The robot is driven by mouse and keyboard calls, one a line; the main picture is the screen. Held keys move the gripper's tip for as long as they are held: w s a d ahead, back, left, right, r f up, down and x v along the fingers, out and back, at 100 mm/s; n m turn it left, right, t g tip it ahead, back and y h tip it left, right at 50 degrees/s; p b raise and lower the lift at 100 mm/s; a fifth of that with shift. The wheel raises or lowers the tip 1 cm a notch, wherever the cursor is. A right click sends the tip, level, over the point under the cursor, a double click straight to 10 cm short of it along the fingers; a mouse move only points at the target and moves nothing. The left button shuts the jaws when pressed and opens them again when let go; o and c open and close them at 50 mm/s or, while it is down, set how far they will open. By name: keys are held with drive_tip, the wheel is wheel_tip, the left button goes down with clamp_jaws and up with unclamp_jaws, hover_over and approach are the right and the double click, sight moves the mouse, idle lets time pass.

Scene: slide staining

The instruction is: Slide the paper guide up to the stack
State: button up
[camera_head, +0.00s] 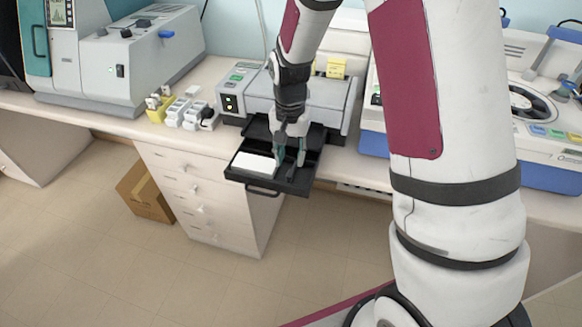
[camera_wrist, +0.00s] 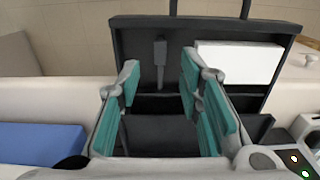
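The white paper stack (camera_head: 254,163) lies in the left part of the black pulled-out tray (camera_head: 262,187). In the wrist view the stack (camera_wrist: 238,62) is at upper right. The paper guide (camera_wrist: 160,62) is a slim dark-grey upright piece on the tray floor, with a gap between it and the stack. My gripper (camera_head: 290,160) is pointing down over the tray, right of the stack. In the wrist view my gripper (camera_wrist: 160,78) is open, its teal-padded fingers on either side of the guide, with no visible contact. In the head view the fingers mostly hide the guide.
The tray extends from a grey printer-like machine (camera_head: 232,96) on the counter. Small white bottles or boxes (camera_head: 190,112) stand to its left, and a blue-based machine (camera_head: 372,143) to its right. A cardboard box (camera_head: 146,194) is on the floor. The space before the tray is free.

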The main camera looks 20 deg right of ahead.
sight(290, 173)
drive_tip(key=shift+f, duration=2.55)
clamp_jaws()
